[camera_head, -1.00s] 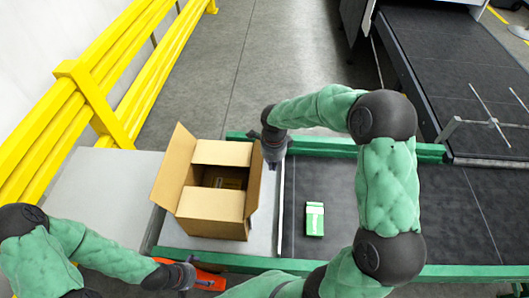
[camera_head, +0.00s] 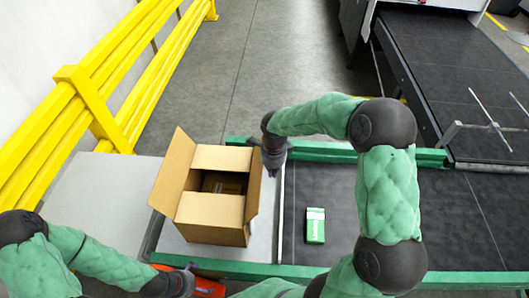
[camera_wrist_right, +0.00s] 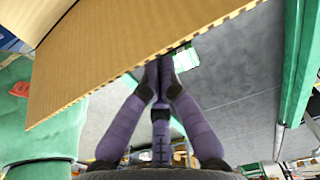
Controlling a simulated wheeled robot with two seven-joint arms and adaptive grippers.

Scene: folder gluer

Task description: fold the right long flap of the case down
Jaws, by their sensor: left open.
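The open brown case (camera_head: 212,232) stands on a pale surface in the head view. Its left long flap (camera_head: 172,175) leans up and outward. Its right long flap (camera_head: 254,183) stands roughly upright. The two short flaps lie inward, with a dark gap between them. My right gripper (camera_head: 272,168) is just outside the right flap, near its far end. In the right wrist view its purple fingers (camera_wrist_right: 160,72) come together at the tips beside the flap's edge (camera_wrist_right: 130,85); touching cannot be told. My left gripper (camera_head: 187,277) is open, low in the picture, apart from the case.
A green-and-white carton (camera_head: 315,225) lies on the dark belt (camera_head: 335,190) right of the case. Green rails (camera_head: 330,151) border the belt. A yellow barrier (camera_head: 95,110) runs along the left. An orange thing (camera_head: 208,287) lies by my left gripper. The pale surface left of the case is clear.

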